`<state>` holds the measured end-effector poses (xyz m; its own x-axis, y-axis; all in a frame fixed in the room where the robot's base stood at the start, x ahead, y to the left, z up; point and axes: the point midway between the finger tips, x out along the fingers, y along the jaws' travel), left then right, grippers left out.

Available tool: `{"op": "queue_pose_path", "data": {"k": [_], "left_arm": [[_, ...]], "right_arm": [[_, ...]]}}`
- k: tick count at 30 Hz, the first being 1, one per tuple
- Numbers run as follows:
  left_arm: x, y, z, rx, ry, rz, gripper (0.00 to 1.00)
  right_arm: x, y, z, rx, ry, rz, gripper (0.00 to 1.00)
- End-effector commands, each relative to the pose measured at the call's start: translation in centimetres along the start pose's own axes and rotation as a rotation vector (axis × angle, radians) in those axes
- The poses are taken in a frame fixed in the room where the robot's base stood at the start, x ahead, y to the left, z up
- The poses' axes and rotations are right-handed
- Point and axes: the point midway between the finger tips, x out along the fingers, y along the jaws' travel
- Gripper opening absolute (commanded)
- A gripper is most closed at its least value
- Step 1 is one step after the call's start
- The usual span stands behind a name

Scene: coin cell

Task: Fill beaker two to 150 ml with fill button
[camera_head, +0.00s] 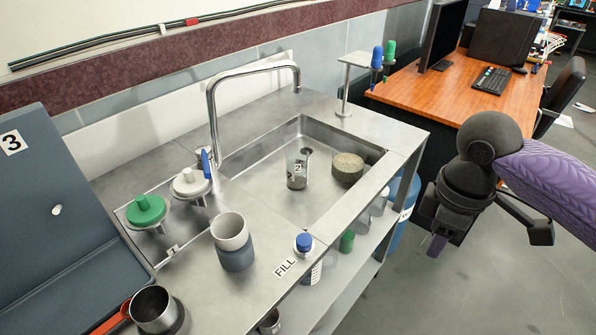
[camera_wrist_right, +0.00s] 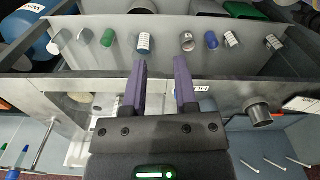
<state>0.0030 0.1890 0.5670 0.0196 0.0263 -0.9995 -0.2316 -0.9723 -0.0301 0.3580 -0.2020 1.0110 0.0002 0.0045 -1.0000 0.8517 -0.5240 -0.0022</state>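Beaker two (camera_head: 297,168), a clear beaker marked 2, stands upright in the metal sink (camera_head: 265,195), with some dark contents low in it. The fill button (camera_head: 304,242) is a blue-topped cylinder at the counter's front edge, beside the FILL label (camera_head: 285,267). My right gripper (camera_head: 438,243) is out over the floor, right of the counter and apart from the button and beaker. In the right wrist view my right gripper (camera_wrist_right: 160,64) has its two purple fingers apart with nothing held. My left gripper is not in view.
A curved faucet (camera_head: 212,110) rises behind the sink, and a round grey-brown block (camera_head: 347,168) sits in it. Green (camera_head: 146,209) and white (camera_head: 190,185) knobs and a grey cup (camera_head: 230,233) stand left. Several bottles fill the shelf below (camera_head: 345,270).

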Motion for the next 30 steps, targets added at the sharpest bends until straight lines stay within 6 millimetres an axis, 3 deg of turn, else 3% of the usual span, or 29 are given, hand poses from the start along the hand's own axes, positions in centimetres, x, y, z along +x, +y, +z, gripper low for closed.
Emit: {"op": "queue_pose_path", "data": {"k": [2,7,30], "left_arm": [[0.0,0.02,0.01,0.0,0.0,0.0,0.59],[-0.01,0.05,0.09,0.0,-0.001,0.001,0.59],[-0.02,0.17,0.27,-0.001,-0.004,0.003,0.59]], "right_arm": [[0.0,0.0,0.0,0.0,0.0,0.0,0.34],[0.0,0.0,0.0,0.0,0.0,0.0,0.0],[0.0,0.0,0.0,0.0,0.0,0.0,0.0]]}}
